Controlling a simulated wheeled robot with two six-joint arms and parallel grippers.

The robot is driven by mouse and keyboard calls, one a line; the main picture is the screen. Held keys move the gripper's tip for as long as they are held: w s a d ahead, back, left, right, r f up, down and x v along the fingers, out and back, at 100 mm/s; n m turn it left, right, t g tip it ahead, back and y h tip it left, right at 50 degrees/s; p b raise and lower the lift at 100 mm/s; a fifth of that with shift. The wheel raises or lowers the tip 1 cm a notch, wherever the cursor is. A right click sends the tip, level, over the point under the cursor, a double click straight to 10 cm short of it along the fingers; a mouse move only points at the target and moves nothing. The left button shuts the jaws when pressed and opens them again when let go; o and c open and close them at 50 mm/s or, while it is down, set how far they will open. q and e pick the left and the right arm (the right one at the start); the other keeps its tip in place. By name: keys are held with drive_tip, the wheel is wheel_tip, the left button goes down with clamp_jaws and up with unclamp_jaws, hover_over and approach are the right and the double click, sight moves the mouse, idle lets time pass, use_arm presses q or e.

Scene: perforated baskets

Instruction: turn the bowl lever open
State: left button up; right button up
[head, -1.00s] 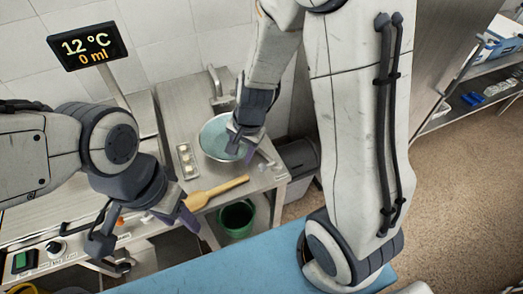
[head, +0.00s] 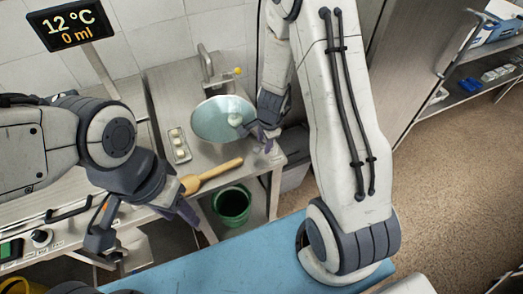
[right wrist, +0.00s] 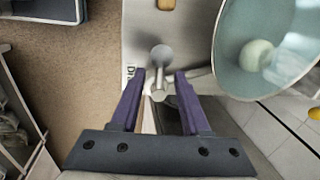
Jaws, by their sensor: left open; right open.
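A pale teal bowl (head: 215,125) with a white round piece inside sits on the metal counter under the tap. It also shows at the upper right of the right wrist view (right wrist: 235,75). A small metal lever (right wrist: 160,55) with a round end stands beside the bowl, between the fingertips of my right gripper (right wrist: 158,80). The gripper is open, with a gap to each purple finger. In the head view, my right gripper (head: 266,138) is right of the bowl and largely hides the lever. My left gripper (head: 182,205) is open near the counter's front edge.
A wooden tool (head: 212,176) lies at the counter's front, close to my left gripper. A tray with small round items (head: 178,145) is left of the bowl. A tap (head: 206,65) stands behind it. A green bucket (head: 232,205) is below the counter.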

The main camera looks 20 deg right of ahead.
drive_tip(key=shift+w+f+b, duration=0.15)
drive_tip(key=shift+f+b, duration=0.15)
drive_tip(key=shift+f, duration=0.4)
clamp_jaws()
idle(0.7)
